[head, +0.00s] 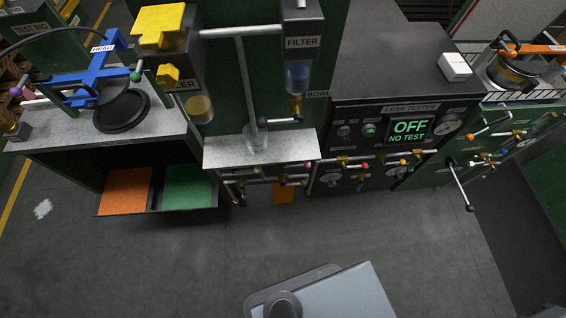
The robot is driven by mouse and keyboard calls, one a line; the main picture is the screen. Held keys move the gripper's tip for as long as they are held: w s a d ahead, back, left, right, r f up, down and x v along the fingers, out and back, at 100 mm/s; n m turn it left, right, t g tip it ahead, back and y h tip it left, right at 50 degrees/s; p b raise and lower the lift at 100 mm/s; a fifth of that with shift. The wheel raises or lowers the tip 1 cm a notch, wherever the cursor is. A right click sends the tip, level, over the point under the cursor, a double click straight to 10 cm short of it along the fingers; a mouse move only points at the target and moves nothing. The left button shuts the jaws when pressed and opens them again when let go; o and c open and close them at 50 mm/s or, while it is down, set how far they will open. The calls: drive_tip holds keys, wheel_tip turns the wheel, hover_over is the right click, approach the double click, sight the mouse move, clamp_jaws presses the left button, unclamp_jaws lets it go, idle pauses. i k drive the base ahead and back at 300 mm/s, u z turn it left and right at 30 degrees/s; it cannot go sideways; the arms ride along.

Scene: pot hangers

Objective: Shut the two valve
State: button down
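Several small valves sit on a pipe along the front of the leak tester (350,105). A brass valve (342,159) is near its left, and a red knob (365,167) and a yellow knob (403,162) show further right. A drain valve with a dark sideways lever (285,121) sits under the filter bowl (297,77), above a clear cup (255,140). More lever handles, one with an orange tip (509,115), show on pipes at the right. I cannot tell which two valves are meant, or which are open. My gripper is not in view.
A long dark lever (460,186) sticks out at the right. A bench with a blue frame (92,72) stands at the left, above orange (126,190) and green (188,187) bin areas. The grey floor (250,240) in front is mostly clear.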

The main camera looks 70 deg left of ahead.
sight(257, 170)
drive_tip(key=z, duration=1)
drive_tip(key=k, duration=1.65)
drive_tip(key=u, duration=2.7)
